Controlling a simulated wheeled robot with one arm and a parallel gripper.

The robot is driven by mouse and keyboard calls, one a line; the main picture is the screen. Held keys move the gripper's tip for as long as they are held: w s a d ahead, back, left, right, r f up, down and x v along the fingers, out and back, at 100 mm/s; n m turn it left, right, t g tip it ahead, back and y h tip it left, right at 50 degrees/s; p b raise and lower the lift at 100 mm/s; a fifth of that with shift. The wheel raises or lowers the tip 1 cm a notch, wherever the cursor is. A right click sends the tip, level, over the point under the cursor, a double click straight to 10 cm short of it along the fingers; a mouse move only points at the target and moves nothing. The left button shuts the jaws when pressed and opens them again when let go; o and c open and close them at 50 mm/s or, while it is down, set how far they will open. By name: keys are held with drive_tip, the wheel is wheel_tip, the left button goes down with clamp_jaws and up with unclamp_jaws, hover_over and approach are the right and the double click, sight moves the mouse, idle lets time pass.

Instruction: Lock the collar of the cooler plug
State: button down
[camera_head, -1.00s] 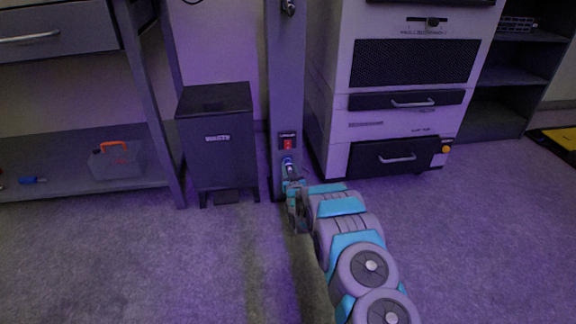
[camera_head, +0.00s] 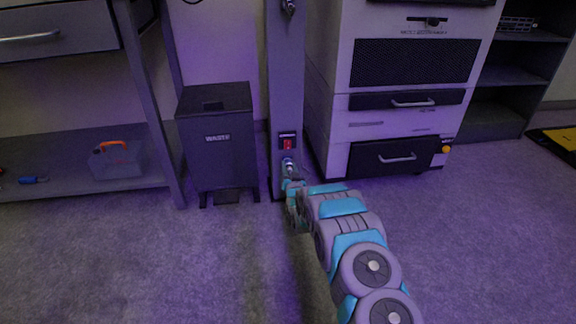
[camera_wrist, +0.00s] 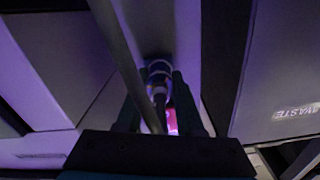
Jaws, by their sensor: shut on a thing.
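The cooler plug (camera_head: 288,165) sits low on the grey upright post (camera_head: 286,90), just below a red switch (camera_head: 288,144). My gripper (camera_head: 290,182) reaches it from below and in front, and is shut on its collar as far as the small view shows. In the wrist view the plug's ringed end (camera_wrist: 159,70) lies between the two dark fingers of my gripper (camera_wrist: 160,88). The red switch glows beside it (camera_wrist: 172,122). The collar's marks are too dark to read.
A dark waste bin (camera_head: 216,140) stands close to the left of the post. A pale cabinet (camera_head: 345,160) with drawers stands close on the right. In the wrist view a dark rod or cable (camera_wrist: 118,45) crosses near the fingers. The floor in front is clear.

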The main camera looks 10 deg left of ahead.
drive_tip(key=shift+w+r+m, duration=0.1)
drive_tip(key=shift+w+m, duration=0.05)
drive_tip(key=shift+m, duration=1.25)
drive_tip(key=shift+m, duration=0.8)
drive_tip(key=shift+w+m+p, duration=0.1)
drive_tip(key=shift+m+p, duration=0.25)
drive_tip(key=shift+m, duration=0.25)
drive_tip(key=shift+a+m+p, duration=0.1)
drive_tip(key=shift+m+p, duration=0.4)
drive_tip(key=shift+m, duration=0.9)
